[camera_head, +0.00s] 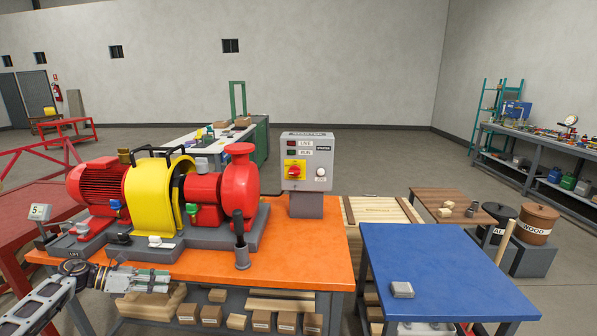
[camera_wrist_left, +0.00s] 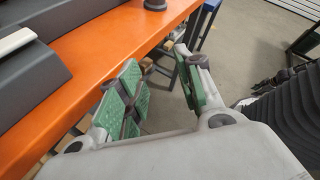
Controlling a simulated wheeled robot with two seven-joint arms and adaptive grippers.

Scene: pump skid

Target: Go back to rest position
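My left gripper (camera_head: 150,281) is at the front left edge of the orange bench (camera_head: 290,262), in front of the pump skid. In the left wrist view my left gripper (camera_wrist_left: 160,78) has its green-padded fingers apart, with nothing between them. The bench's orange edge (camera_wrist_left: 130,47) runs alongside it in that view.
The pump skid has a red motor (camera_head: 100,184), a yellow guard (camera_head: 150,200) and a red pump (camera_head: 240,180). A grey control box (camera_head: 307,163) stands on the bench. A blue table (camera_head: 440,265) with a small grey block (camera_head: 402,289) is on the right.

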